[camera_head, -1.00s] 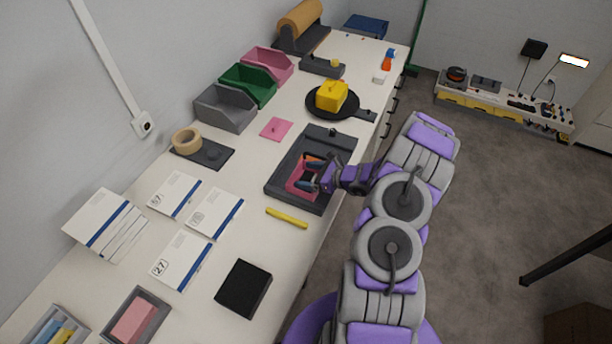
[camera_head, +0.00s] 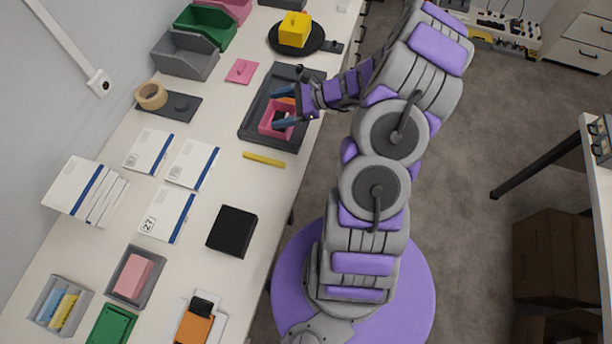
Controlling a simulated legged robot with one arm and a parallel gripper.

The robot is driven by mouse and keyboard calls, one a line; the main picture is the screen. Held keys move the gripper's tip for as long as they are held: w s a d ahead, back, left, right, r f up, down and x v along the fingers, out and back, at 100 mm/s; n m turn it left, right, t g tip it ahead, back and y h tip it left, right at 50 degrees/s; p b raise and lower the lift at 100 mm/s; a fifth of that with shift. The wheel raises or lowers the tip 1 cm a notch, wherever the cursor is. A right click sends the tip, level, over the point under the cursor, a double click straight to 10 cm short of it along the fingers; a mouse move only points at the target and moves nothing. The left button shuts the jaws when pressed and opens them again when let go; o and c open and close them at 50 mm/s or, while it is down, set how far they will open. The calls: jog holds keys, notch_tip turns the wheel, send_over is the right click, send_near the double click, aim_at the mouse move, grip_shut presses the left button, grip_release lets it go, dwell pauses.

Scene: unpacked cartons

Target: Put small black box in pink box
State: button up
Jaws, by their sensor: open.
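My gripper (camera_head: 279,108) is open, with its two bluish fingers at the pink box (camera_head: 268,121). The pink box is a small open-topped box in the dark grey tray (camera_head: 257,111) near the table's right edge. The fingers and wrist hide part of the pink box; something dark shows between the fingers, but I cannot tell whether it is a separate object. A black box (camera_head: 232,231) sits on the white table nearer to me, well apart from the gripper.
A yellow stick (camera_head: 263,160) lies just in front of the tray. White cartons (camera_head: 167,212) lie to the left. A grey bin (camera_head: 185,57) and a black pan (camera_head: 297,38) with a yellow block stand farther back. Bare tabletop surrounds the black box.

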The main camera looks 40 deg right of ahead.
jog(key=s+a+r+n+g+h, duration=0.1)
jog(key=s+a+r+n+g, duration=0.3)
jog(key=s+a+r+n, duration=0.4)
jog(key=s+a+r+n+g+h, duration=0.1)
jog(key=s+a+r+n+g, duration=0.45)
jog(key=a, duration=0.45)
jog(key=s+d+r+n+h, duration=0.2)
jog(key=s+n+h, duration=0.2)
jog(key=s, duration=0.5)
jog(key=s+d+r+n+h, duration=0.2)
jog(key=s+n+h, duration=0.3)
jog(key=s, duration=0.4)
jog(key=shift+s+r, duration=0.3)
jog(key=shift+r, duration=0.3)
